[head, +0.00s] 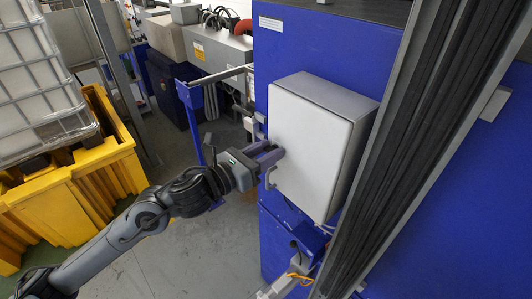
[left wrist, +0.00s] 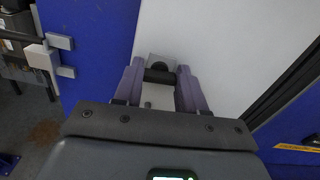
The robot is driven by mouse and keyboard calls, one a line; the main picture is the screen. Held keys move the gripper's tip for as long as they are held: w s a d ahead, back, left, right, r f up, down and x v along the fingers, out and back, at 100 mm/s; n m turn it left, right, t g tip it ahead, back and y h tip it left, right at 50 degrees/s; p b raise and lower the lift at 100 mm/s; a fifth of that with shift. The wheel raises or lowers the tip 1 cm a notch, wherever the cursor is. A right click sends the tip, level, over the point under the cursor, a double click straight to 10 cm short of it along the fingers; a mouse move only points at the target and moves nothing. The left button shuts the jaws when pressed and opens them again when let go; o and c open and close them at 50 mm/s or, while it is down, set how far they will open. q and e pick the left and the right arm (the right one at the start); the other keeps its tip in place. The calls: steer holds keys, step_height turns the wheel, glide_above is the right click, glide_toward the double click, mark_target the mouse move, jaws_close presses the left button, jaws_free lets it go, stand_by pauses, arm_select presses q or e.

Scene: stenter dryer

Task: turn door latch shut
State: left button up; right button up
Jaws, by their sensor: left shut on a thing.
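The door (head: 308,150) is the pale front of a grey box on the blue machine, and it looks closed against the box. It fills the middle of the left wrist view (left wrist: 230,60). The latch (left wrist: 160,75) is a dark bar on a small grey plate, lying crosswise in the left wrist view. My left gripper (head: 274,156) reaches the door's left edge, with its two purple fingers shut on the latch, one on each side. In the head view the fingers hide the latch.
A thin grey handle (head: 269,178) sits at the door's left edge below my fingers. A dark ribbed column (head: 390,150) stands close to the right. A yellow pallet bin (head: 75,190) is at left. The floor (head: 215,255) below my arm is clear.

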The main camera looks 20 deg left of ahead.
arm_select(q)
steer(key=n+b, duration=0.1)
steer(key=n, duration=0.3)
steer(key=shift+f, duration=0.1)
steer(key=n, duration=0.3)
steer(key=shift+a+n, duration=0.1)
steer(key=shift+n, duration=0.3)
steer(key=n, duration=0.4)
steer(key=shift+w+p, duration=0.1)
steer(key=shift+p, duration=0.3)
steer(key=n+p, duration=0.1)
steer(key=n, duration=0.3)
steer(key=shift+n, duration=0.4)
steer(key=shift+f, duration=0.1)
steer(key=o, duration=1.1)
steer(key=shift+c, duration=0.2)
